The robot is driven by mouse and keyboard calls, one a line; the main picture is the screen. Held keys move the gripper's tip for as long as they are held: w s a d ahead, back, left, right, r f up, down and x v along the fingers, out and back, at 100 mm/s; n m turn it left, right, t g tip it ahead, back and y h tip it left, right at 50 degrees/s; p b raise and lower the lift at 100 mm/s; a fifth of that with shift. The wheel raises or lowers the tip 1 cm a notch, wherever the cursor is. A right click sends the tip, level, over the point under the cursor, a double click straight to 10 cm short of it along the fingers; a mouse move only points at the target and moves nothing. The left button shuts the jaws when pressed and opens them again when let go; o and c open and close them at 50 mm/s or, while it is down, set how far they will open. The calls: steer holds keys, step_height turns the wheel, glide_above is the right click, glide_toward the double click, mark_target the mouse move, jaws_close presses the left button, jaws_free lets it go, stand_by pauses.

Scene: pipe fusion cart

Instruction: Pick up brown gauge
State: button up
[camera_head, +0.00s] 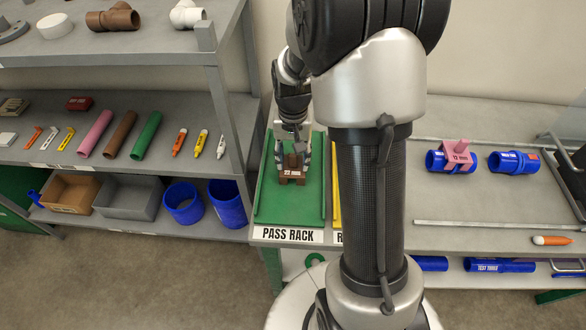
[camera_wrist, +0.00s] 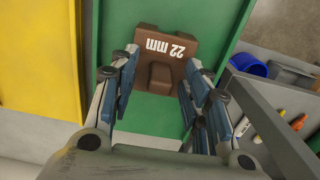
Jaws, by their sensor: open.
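The brown gauge (camera_head: 292,168), a block with a raised grip, stands on the green floor of the pass rack (camera_head: 262,208). In the wrist view the gauge (camera_wrist: 151,45) shows a white "22 mm" mark, upside down. My gripper (camera_wrist: 160,88) is open, its fingers on either side of the gauge's raised grip.
A yellow rack (camera_head: 337,190) lies to the right of the green one, partly behind my arm. A shelf (camera_head: 60,160) with coloured tubes and markers stands at left. A pink gauge (camera_head: 457,152) sits on a blue pipe at right. The green tray has raised side walls.

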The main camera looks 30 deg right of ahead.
steer(key=shift+c, duration=0.4)
jaws_close()
